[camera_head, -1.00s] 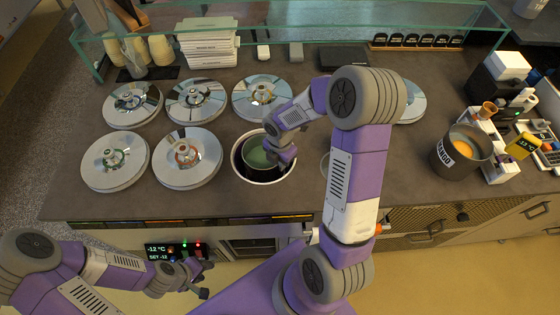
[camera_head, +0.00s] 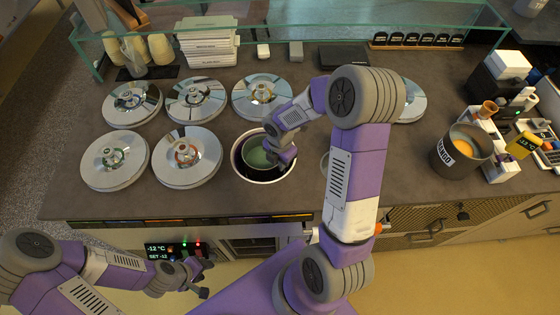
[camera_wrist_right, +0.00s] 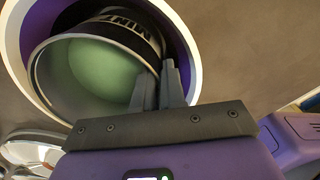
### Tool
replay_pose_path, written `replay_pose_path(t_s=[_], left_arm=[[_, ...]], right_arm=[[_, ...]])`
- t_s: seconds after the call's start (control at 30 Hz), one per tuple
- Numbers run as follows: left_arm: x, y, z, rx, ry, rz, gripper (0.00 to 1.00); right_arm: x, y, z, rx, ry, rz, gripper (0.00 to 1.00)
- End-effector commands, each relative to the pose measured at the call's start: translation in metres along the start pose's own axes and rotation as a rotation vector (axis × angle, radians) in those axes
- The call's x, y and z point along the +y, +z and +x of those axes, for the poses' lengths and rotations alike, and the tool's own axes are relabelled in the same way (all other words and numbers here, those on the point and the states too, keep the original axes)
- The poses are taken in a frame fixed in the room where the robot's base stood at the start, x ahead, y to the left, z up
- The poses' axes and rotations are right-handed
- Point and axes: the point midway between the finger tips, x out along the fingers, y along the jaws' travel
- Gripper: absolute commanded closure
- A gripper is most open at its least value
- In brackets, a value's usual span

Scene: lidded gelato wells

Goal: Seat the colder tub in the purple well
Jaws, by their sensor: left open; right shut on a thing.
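The purple well (camera_wrist_right: 185,42) is an open round hole with a white rim and a purple inner wall; its rim (camera_head: 240,174) also shows in the head view. A tub of green gelato labelled MINT (camera_wrist_right: 95,75) is at the well's mouth, inside the ring; it also shows in the head view (camera_head: 256,157). I cannot tell how deep it sits. My right gripper (camera_wrist_right: 157,82), also in the head view (camera_head: 284,156), is shut on the tub's edge. A second dark tub (camera_head: 450,157) with orange gelato stands on the right of the counter. My left gripper (camera_head: 207,278) is open and empty before the counter.
Several wells to the left have shiny lids (camera_head: 187,155); another lid (camera_head: 411,107) is partly behind my right arm. A front panel (camera_head: 172,250) reads -12 °C. A glass guard (camera_head: 290,25) runs along the back.

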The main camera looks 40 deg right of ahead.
Motion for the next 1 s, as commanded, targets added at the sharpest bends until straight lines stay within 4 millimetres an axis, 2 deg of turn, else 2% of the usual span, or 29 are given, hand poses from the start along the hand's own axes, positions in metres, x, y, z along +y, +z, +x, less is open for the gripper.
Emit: replay_pose_path(t_s=[0.9,0.93,1.0], left_arm=[[-0.008,-0.001,0.022,0.0,0.0,0.0,0.57],[-0.008,-0.001,0.022,0.0,0.0,0.0,0.57],[-0.008,-0.001,0.021,0.0,0.0,0.0,0.57]], right_arm=[[0.001,0.0,0.031,-0.001,0.005,0.001,1.0],[0.002,0.0,0.03,-0.002,0.005,0.001,0.87],[0.001,0.0,0.03,-0.001,0.005,0.001,0.81]])
